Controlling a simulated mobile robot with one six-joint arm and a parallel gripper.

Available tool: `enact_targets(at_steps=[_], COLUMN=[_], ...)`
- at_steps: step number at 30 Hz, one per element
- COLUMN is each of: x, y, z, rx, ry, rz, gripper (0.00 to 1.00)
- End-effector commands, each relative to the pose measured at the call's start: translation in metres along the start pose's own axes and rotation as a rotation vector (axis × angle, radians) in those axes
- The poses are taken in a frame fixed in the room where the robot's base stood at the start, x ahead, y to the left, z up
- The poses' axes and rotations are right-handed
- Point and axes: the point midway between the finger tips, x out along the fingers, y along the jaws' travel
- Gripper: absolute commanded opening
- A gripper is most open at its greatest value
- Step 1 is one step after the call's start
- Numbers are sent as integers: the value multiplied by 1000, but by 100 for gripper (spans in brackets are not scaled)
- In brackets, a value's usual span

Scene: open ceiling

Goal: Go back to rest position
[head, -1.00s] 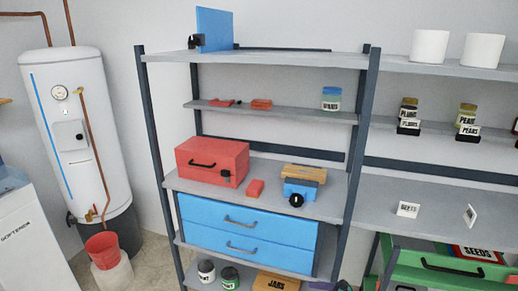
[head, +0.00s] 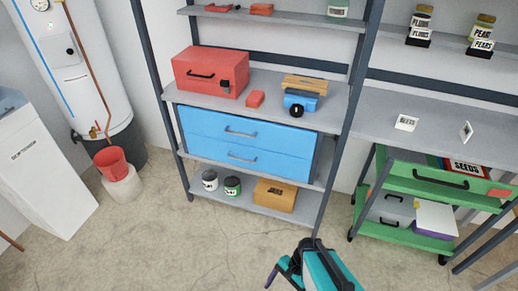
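My gripper (head: 283,270) shows at the bottom of the head view, in front of the shelf unit and above the floor. A teal and black part of my arm (head: 325,272) is behind it. The gripper is small and seen from above, so I cannot tell how far its fingers are apart. I see nothing clearly held in it. It is apart from the shelves and everything on them.
The shelf unit (head: 335,173) holds a red toolbox (head: 205,78), blue drawers (head: 240,132), cans and a wooden box (head: 277,193). A green cart (head: 450,188) stands right. A red bucket (head: 112,162) and white softener (head: 45,165) stand left. The floor (head: 180,245) between is clear.

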Motion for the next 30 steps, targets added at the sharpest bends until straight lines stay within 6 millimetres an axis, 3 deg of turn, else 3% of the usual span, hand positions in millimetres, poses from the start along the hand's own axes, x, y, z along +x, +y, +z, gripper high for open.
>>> enact_targets(at_steps=[6,12,21,30], x=[7,-4,-10,-10], y=[55,86,98,98], z=[-12,-30,-38,-38], rx=[-275,-533,-750,-768], ry=[52,75,43,39], rz=[195,345,409,408], gripper=[80,80,80,80])
